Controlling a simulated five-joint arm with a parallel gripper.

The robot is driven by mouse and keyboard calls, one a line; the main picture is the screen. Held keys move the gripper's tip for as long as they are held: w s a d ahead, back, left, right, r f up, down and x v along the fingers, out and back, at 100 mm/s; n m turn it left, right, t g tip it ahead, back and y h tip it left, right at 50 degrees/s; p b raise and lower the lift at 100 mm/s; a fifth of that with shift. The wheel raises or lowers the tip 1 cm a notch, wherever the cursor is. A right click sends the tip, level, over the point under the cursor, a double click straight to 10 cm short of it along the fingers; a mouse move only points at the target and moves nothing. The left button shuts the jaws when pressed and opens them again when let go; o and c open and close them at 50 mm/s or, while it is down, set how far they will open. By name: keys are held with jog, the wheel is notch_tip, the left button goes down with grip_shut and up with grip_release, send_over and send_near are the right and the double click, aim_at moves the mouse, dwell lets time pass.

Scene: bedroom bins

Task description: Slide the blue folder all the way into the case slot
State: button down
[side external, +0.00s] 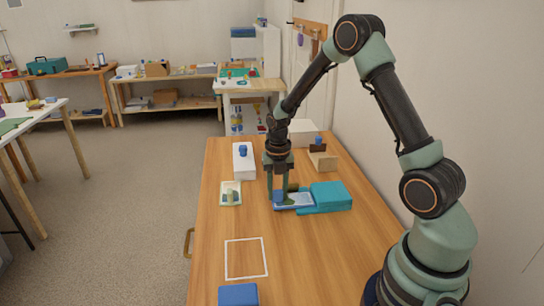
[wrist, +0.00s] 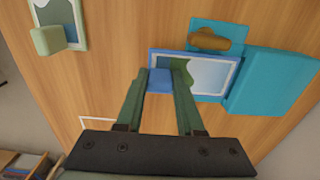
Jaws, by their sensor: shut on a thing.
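The blue folder (side external: 297,201) lies flat on the table, with a blue border and a white-edged picture; it also shows in the wrist view (wrist: 200,73). A blue block-like grip stands at its left end. My gripper (side external: 278,194) is shut on this grip, with a finger on each side (wrist: 160,75). The teal case (side external: 331,195) lies to the right of the folder, and in the wrist view (wrist: 268,82) the folder's right end meets its left edge. The slot opening is not clearly visible, so I cannot tell how far in the folder is.
A brown lump (wrist: 210,40) lies on a teal part behind the folder. A picture card with a pale green block (side external: 230,193) lies to the left. A white box (side external: 243,160) and a wooden holder (side external: 322,160) stand farther back.

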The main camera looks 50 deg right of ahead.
aim_at(294, 199)
jog(key=shift+s+d, duration=1.75)
jog(key=shift+d, duration=0.05)
dwell(5.9)
jog(key=shift+c, duration=2.3)
grip_release()
